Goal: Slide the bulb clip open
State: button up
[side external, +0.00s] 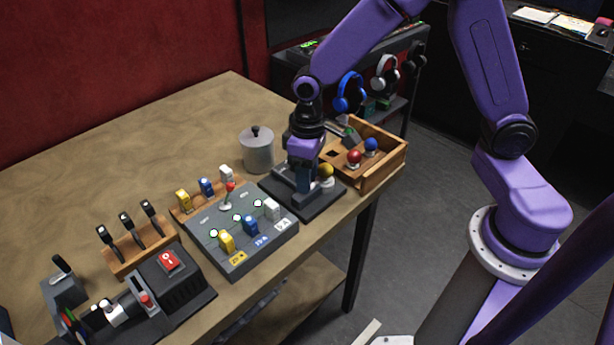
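My gripper (303,187) points down over a dark square base (318,205) near the table's right edge. The gripper's lower end overlaps the fixture on this base, which seems to be the bulb clip; its sliding part is mostly hidden. I cannot tell whether the fingers touch it, or whether they are open or shut. A yellow bulb (327,171) shows just right of the gripper, at the base. Whether the clip is open or closed is not visible.
A wooden box (385,170) with a red bulb (354,156) and a blue bulb (371,144) stands close behind to the right. A grey lidded pot (257,152) is left of the gripper. The table's back left is clear.

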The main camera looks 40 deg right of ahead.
jog(key=shift+f, duration=0.55)
grip_shut()
jog(key=shift+a, duration=1.05)
grip_release()
jog(key=shift+a, duration=0.1)
jog(key=shift+r, duration=0.15)
